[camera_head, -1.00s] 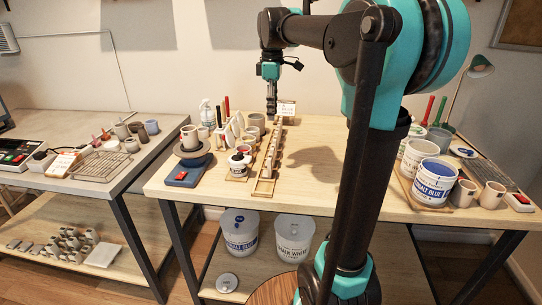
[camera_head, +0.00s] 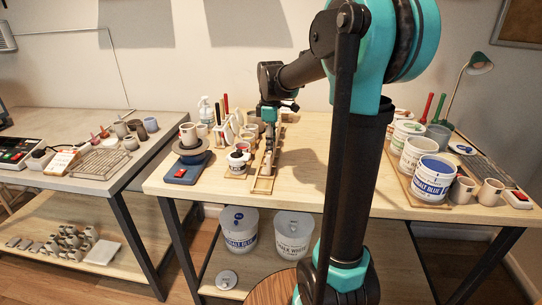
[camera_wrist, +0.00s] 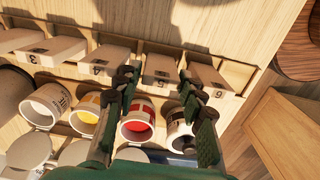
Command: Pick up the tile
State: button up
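My gripper (camera_wrist: 156,78) is open in the wrist view, with its two fingers spread. A beige tile marked 5 (camera_wrist: 161,67) stands in a slotted wooden rack (camera_wrist: 236,72), and the fingertips appear on either side of it; contact cannot be told. Similar tiles marked 4 (camera_wrist: 104,59), 6 (camera_wrist: 206,79) and 3 (camera_wrist: 52,51) stand in neighbouring slots. Which tile the task means cannot be told. In the head view my gripper (camera_head: 269,134) points down over the far part of the long rack (camera_head: 264,183).
Open jars with red (camera_wrist: 137,124), yellow (camera_wrist: 88,108) and dark contents (camera_wrist: 180,128) stand close beside the rack, under the fingers. In the head view, a blue-based turntable (camera_head: 187,171) is to the left and glaze buckets (camera_head: 432,180) are to the right. Bare tabletop (camera_head: 325,180) lies right of the rack.

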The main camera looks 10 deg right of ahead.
jog(key=shift+f, duration=0.7)
jog(key=shift+c, duration=0.5)
jog(key=c, duration=0.7)
jog(key=shift+r, duration=0.1)
